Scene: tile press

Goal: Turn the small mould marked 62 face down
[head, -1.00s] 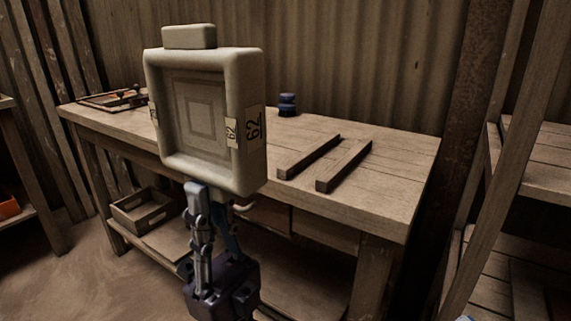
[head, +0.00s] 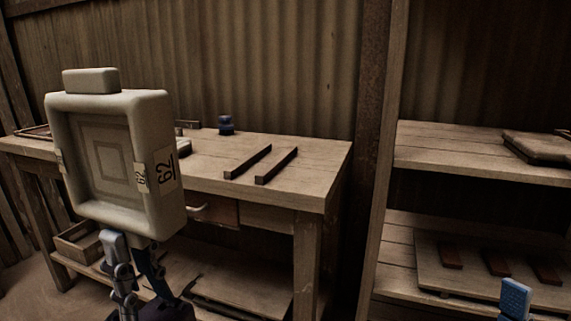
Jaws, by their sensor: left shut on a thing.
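The small mould marked 62 (head: 150,115) is a pale square block with a recessed face of nested squares and 62 labels on its side. It is held upright on edge in the air at the left, its recessed face turned toward me, a lug on its top edge. My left gripper (head: 128,240) is shut on its lower edge from below. The mould hides part of the workbench (head: 312,170) behind it. Part of my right gripper (head: 514,298), blue, shows at the bottom right; its jaws cannot be made out.
Two dark parallel bars (head: 248,162) lie on the workbench, with bare wood around them. A dark blue round object (head: 226,125) stands at the back. A shelf rack (head: 440,155) on the right holds a flat board and reddish blocks. A wooden crate (head: 75,244) sits below the bench.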

